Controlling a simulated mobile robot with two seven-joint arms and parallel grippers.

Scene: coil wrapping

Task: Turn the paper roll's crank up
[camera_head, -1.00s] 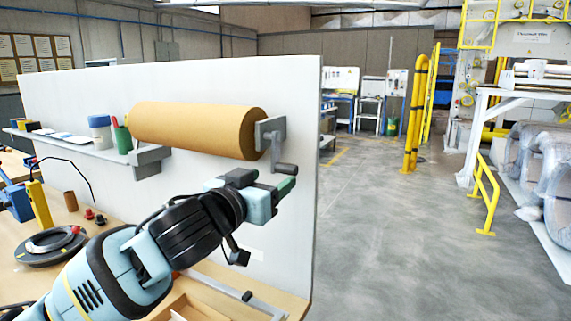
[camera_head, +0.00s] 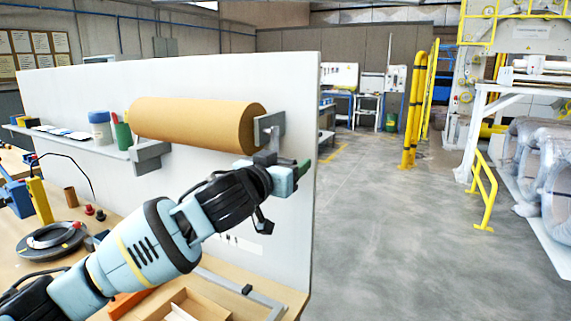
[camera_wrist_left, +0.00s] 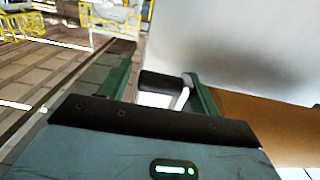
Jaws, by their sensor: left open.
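The brown paper roll (camera_head: 190,122) lies level on its holder in front of the white panel. A grey bracket (camera_head: 268,130) carries its right end. My left gripper (camera_head: 290,170) is just below that bracket and hides most of the crank in the head view. In the left wrist view, the crank's dark handle (camera_wrist_left: 160,85) sits between the two green fingers of my open left gripper (camera_wrist_left: 158,76), with small gaps at the sides. The crank's light metal arm (camera_wrist_left: 183,96) shows beside it. The roll (camera_wrist_left: 275,125) shows at the right there. My right gripper is out of view.
The white panel (camera_head: 80,80) stands behind the roll. A grey shelf (camera_head: 75,142) holds a blue-lidded jar (camera_head: 100,130) and other small items. The bench below holds a black ring (camera_head: 50,243) and a wooden tray (camera_head: 190,305). The floor to the right is clear.

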